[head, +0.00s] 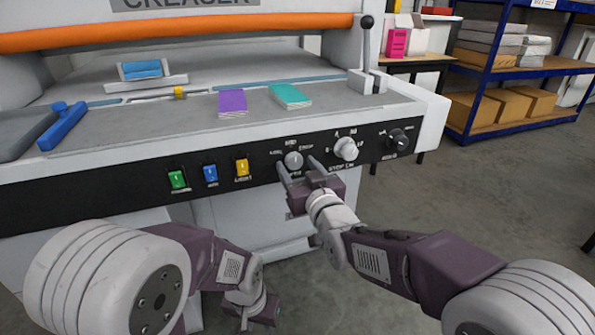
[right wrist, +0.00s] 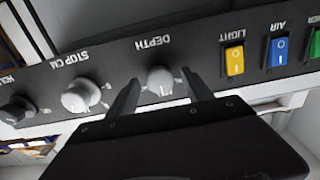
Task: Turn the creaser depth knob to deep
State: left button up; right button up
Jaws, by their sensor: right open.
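The creaser's depth knob (head: 293,160) is a round light-grey knob on the black front panel (head: 132,190). Marks stand to its left, above it and to its right; its pointer is too small to read. My right gripper (head: 299,167) is open, with its fingertips on either side of the knob. In the right wrist view the depth knob (right wrist: 160,79) sits between the two dark open fingers (right wrist: 160,84), with a gap visible on each side. My left gripper (head: 262,311) hangs low in front of the machine, away from the panel; its jaws are not clear.
The white stop knob (head: 345,149) and a black knob (head: 397,139) are right of the depth knob. Green (head: 177,180), blue (head: 210,174) and yellow (head: 242,167) switches are left of it. Purple (head: 232,103) and teal (head: 290,96) stacks lie on the bed above.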

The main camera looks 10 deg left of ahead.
jog(key=shift+w+a, duration=0.1)
jog(key=shift+w, duration=0.1)
grip_shut()
jog(key=shift+m, duration=0.3)
jog(key=m+b, duration=0.1)
jog(key=m, duration=0.3)
jog(key=shift+m+b, duration=0.3)
jog(key=shift+b, duration=0.1)
jog(key=m+b, duration=0.2)
jog(key=m, duration=0.4)
jog(key=shift+s+a, duration=0.1)
jog(key=shift+m, duration=0.4)
